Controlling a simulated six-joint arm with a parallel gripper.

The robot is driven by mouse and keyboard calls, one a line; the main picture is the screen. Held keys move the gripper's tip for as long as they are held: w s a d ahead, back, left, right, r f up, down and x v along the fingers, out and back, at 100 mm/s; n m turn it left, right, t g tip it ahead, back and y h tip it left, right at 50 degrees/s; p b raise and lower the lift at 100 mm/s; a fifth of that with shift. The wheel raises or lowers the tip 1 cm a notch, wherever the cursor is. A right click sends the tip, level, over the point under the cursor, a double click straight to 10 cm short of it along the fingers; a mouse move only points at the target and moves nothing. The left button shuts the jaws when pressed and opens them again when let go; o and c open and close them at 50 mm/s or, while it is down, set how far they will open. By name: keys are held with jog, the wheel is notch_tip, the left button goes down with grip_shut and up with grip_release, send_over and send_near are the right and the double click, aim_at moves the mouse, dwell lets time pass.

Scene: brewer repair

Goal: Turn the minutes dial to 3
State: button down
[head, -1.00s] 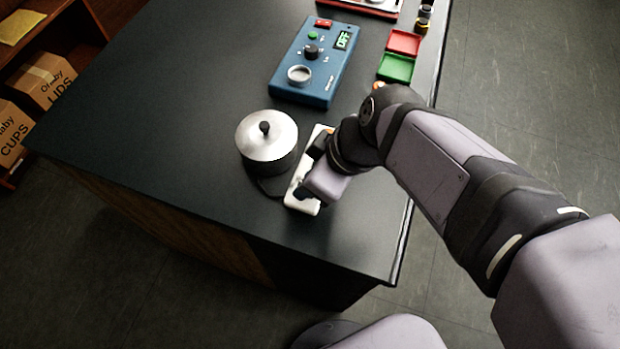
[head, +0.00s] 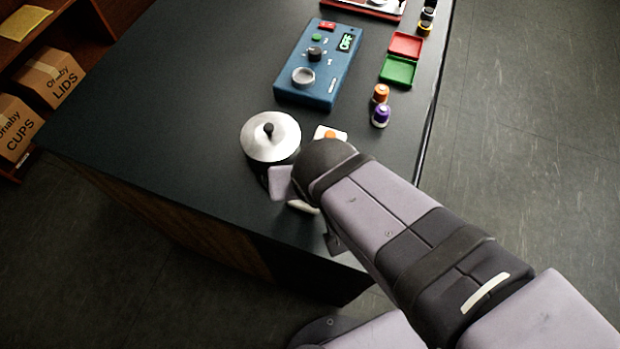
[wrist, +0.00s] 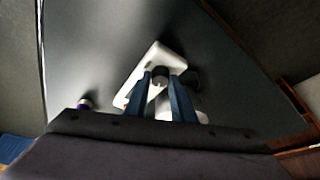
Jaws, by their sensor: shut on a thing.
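A white unit (head: 325,131) with an orange button lies on the dark worktop, just right of the metal-lidded pot. My arm covers most of it in the head view. In the wrist view, the white unit (wrist: 168,58) carries a grey, round dial (wrist: 160,80), which I take to be the minutes dial. The two blue fingers of my gripper (wrist: 161,84) stand on either side of this dial and are shut on it. The dial's markings and its setting are too small and blurred to read. In the head view my fingertips are hidden behind the wrist.
The pot (head: 270,138) stands close to the left of my gripper. A blue control box (head: 318,72) with knobs and a lit display is farther back. Orange (head: 381,93) and purple (head: 380,116) capsules and green (head: 398,71) and red (head: 405,45) trays line the right. The worktop's left is clear.

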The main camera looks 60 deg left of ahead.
jog(key=m+b, duration=0.1)
jog(key=m+t+b, duration=0.1)
jog(key=m, duration=0.1)
jog(key=m+b, duration=0.1)
jog(key=shift+s+a+f+m+t+h, duration=0.15)
jog(key=shift+s+m+t+h, duration=0.1)
jog(key=shift+m+t+h, duration=0.05)
jog(key=m+t+h+b, duration=0.1)
jog(key=m, duration=0.3)
jog(key=shift+m+b, duration=0.3)
jog(key=c, duration=1.5)
grip_release()
jog(key=shift+r, duration=0.2)
jog(key=v, duration=0.7)
jog(key=shift+s+a+r+b, duration=0.1)
jog(key=shift+s+a+b, duration=0.1)
jog(key=shift+b, duration=0.1)
